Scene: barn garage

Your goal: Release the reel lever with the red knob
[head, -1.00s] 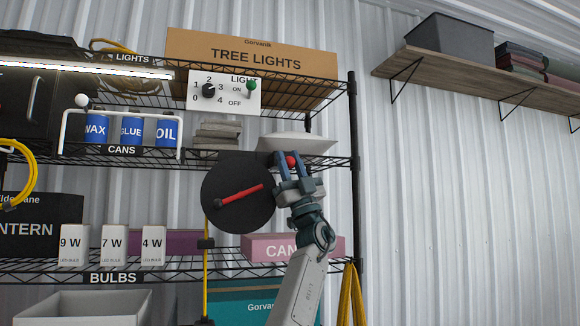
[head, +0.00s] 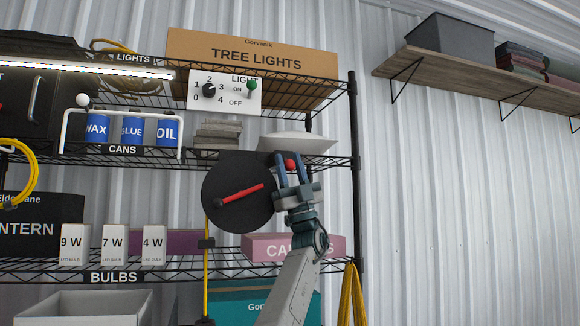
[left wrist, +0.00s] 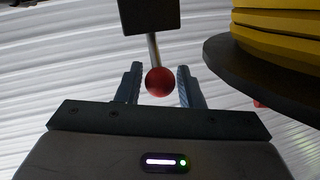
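The reel (head: 236,190) is a black disc with a red crank handle, hanging at the shelf front; its edge with yellow windings (left wrist: 280,30) shows in the left wrist view. The lever's red knob (head: 290,164) is just right of the reel. In the left wrist view the red knob (left wrist: 159,82) sits on a metal rod below a dark block (left wrist: 150,15). My left gripper (head: 291,161) is open, its blue fingers on either side of the knob, with gaps visible in the left wrist view (left wrist: 160,85). My right gripper is not in view.
Wire shelving holds cans (head: 131,129), bulb boxes (head: 114,244), a pink box (head: 265,246) and a light panel (head: 225,93) with a green-knobbed lever. The reel is close left of my gripper. Wall space to the right is free below the wooden shelf (head: 490,85).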

